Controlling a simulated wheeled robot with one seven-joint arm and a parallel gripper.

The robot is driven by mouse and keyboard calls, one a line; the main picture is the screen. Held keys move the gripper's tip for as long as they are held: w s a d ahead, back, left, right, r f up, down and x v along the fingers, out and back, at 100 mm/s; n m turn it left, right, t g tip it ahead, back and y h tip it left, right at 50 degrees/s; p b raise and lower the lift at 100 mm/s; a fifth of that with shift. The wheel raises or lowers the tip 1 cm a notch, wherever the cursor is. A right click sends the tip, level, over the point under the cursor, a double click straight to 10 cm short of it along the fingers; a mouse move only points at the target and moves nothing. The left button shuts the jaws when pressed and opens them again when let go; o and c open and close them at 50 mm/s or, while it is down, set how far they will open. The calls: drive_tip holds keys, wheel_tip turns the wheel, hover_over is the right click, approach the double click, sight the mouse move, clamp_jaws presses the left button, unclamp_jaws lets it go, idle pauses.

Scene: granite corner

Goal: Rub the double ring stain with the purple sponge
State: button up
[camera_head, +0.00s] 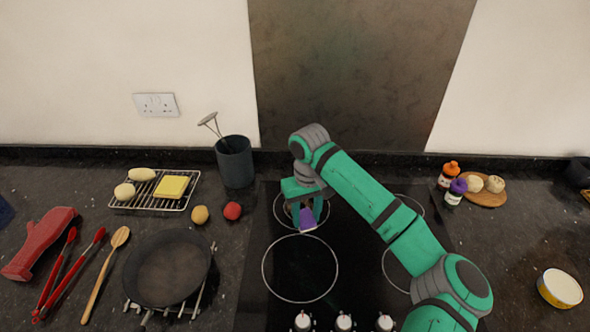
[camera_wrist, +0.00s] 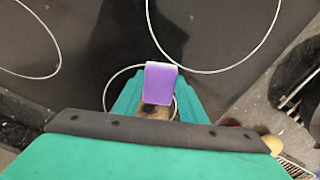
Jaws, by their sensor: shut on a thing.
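The purple sponge (camera_head: 307,221) is between the green fingers of my gripper (camera_head: 306,209), over the back left ring of the black hob. In the wrist view the sponge (camera_wrist: 160,82) sticks out between the fingertips (camera_wrist: 158,100), which are shut on it. A brownish patch (camera_wrist: 158,122) shows just below the sponge in that view; I cannot tell whether it is stain or something else. I cannot make out a clear double ring stain; my gripper and arm cover part of the hob. Whether the sponge touches the hob is not clear.
The hob (camera_head: 345,285) has knobs (camera_head: 344,321) at its front. A dark utensil pot (camera_head: 235,161), a red tomato (camera_head: 232,211) and a potato (camera_head: 200,215) stand left of it, with a pan (camera_head: 167,268) nearer. Two small bottles (camera_head: 454,191) stand at the right.

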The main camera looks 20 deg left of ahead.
sight(306, 217)
drive_tip(key=r, duration=0.6)
drive_tip(key=shift+w+a+r, duration=0.1)
drive_tip(key=shift+w+r, duration=0.05)
drive_tip(key=shift+w, duration=0.15)
drive_tip(key=shift+s+d+r, duration=0.1)
drive_tip(key=shift+d+r, duration=0.15)
drive_tip(key=shift+r, duration=0.4)
drive_tip(key=shift+a+r, duration=0.2)
drive_tip(key=shift+s, duration=0.15)
